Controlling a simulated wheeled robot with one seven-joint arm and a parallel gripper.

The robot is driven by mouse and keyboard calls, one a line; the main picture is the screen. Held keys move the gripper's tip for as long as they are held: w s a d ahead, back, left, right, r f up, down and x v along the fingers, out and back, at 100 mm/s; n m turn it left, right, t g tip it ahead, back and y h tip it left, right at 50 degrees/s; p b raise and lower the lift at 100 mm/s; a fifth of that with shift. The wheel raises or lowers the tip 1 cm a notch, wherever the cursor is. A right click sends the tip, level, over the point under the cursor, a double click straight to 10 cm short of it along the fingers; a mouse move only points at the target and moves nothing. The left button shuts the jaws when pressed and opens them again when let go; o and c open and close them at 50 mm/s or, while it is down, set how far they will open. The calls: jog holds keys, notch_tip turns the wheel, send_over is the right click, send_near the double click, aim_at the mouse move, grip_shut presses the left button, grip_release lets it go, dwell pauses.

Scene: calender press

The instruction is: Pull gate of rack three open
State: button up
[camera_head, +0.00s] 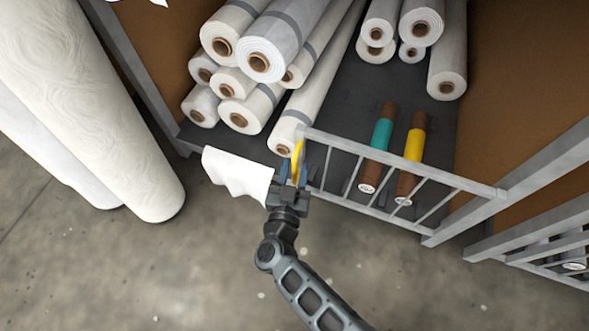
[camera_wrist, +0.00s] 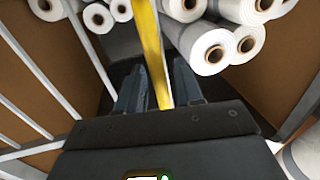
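A low grey barred gate (camera_head: 400,165) stands across the right half of the rack's front. It looks in line with the front edge, and its right end meets a grey post. A yellow upright handle (camera_head: 297,160) is at its left end. My gripper (camera_head: 292,178) is at this handle. In the wrist view the yellow handle (camera_wrist: 152,45) passes between my two fingers (camera_wrist: 160,88), which appear to press on both sides of it. The gate's bars (camera_wrist: 35,75) show at the left there. No rack number is readable.
White rolls (camera_head: 240,85) are stacked behind the gate's left end. A teal roll (camera_head: 378,145) and a yellow roll (camera_head: 411,155) lie behind the gate. A white sheet (camera_head: 235,172) is beside my gripper. Large white rolls (camera_head: 90,110) stand at the left. The floor (camera_head: 430,285) in front is clear.

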jog(key=shift+c, duration=0.3)
grip_shut()
jog(key=shift+s, duration=0.1)
